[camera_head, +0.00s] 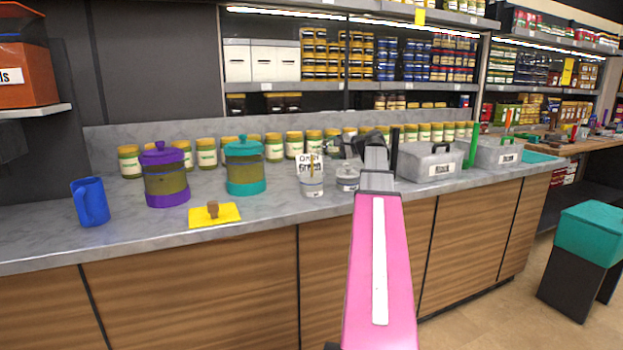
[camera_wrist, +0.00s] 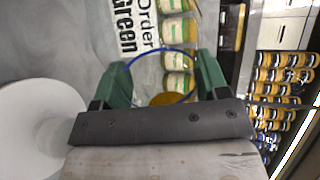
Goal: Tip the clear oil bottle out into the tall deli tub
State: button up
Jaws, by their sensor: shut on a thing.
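My gripper (camera_wrist: 162,82) has green fingers either side of a clear, see-through thing with a thin blue rim line, which seems to be the clear oil bottle (camera_wrist: 160,52). It is shut on it; its outline is faint and its contents cannot be told. In the head view my gripper (camera_head: 345,145) is above the counter, by two clear tubs. A whitish round shape (camera_wrist: 38,125) is at the wrist view's left.
On the counter (camera_head: 270,210) are a blue jug (camera_head: 91,202), purple canister (camera_head: 165,178), teal canister (camera_head: 244,168) and yellow board (camera_head: 214,216). Several jars (camera_head: 273,148) line the back. Grey metal boxes (camera_head: 430,165) stand at right.

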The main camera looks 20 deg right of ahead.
jog(key=shift+f, duration=0.15)
jog(key=shift+a+n, duration=0.1)
jog(key=shift+n, duration=0.3)
dwell(0.4)
